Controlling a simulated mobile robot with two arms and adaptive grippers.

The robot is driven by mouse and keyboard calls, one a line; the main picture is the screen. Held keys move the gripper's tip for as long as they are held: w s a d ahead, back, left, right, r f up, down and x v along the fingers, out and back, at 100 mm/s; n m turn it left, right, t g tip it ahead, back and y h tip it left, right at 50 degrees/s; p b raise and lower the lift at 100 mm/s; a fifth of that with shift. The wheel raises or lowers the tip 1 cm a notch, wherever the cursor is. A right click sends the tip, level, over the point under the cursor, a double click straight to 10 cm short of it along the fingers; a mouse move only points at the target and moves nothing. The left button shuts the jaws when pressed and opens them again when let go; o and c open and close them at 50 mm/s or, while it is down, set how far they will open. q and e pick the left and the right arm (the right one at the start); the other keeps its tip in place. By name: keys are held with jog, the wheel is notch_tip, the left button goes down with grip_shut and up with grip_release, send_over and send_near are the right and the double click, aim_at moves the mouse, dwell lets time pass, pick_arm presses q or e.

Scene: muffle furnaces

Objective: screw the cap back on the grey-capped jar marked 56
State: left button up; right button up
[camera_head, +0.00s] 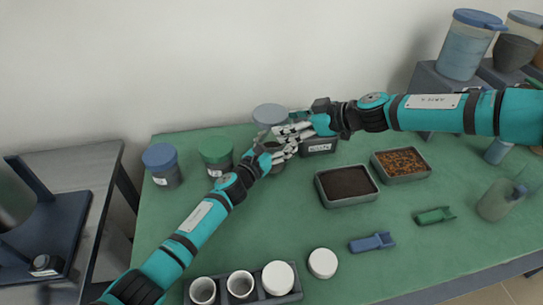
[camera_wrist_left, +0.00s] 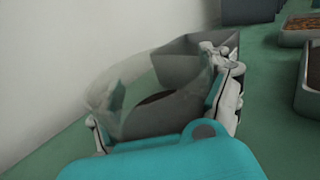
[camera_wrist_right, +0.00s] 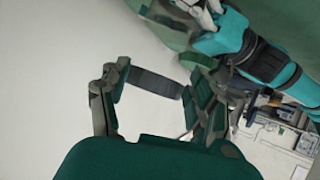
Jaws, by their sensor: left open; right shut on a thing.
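The grey cap (camera_head: 269,113) is held by my right gripper (camera_head: 288,127), above the back edge of the green table. The cap's edge also shows between the fingers in the right wrist view (camera_wrist_right: 155,83). A clear, open jar with dark contents (camera_wrist_left: 140,100) stands between the fingers of my left gripper (camera_wrist_left: 160,110). In the head view, my left gripper (camera_head: 279,150) is beside the jar, just below the cap, and its fingers partly hide the jar. The left fingers are open around the jar. No number 56 is readable.
A blue-capped jar (camera_head: 162,166) and a green-capped jar (camera_head: 215,155) stand left of my left gripper. A dark labelled holder (camera_head: 320,147) is close on the right. Trays of dark (camera_head: 347,201) and brown material (camera_head: 421,176) lie further right. White crucibles (camera_head: 240,284) are in front.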

aim_at(284, 145)
pick_arm(q)
jog(key=c, duration=1.1)
jog(key=shift+c, duration=0.2)
pick_arm(e)
jog(key=shift+f, duration=0.15)
jog(key=shift+d+f, duration=0.2)
jog(key=shift+f, duration=2.15)
jog(key=shift+f, duration=0.9)
jog(key=shift+f, duration=0.45)
pick_arm(q)
jog(key=shift+s+d+r, duration=0.1)
jog(key=shift+s+d, duration=0.05)
pick_arm(e)
jog(key=shift+s+d+f, duration=0.15)
jog(key=shift+s+f, duration=0.05)
jog(key=shift+f, duration=0.4)
jog(key=shift+s+a+r, duration=0.2)
jog(key=shift+r, duration=0.2)
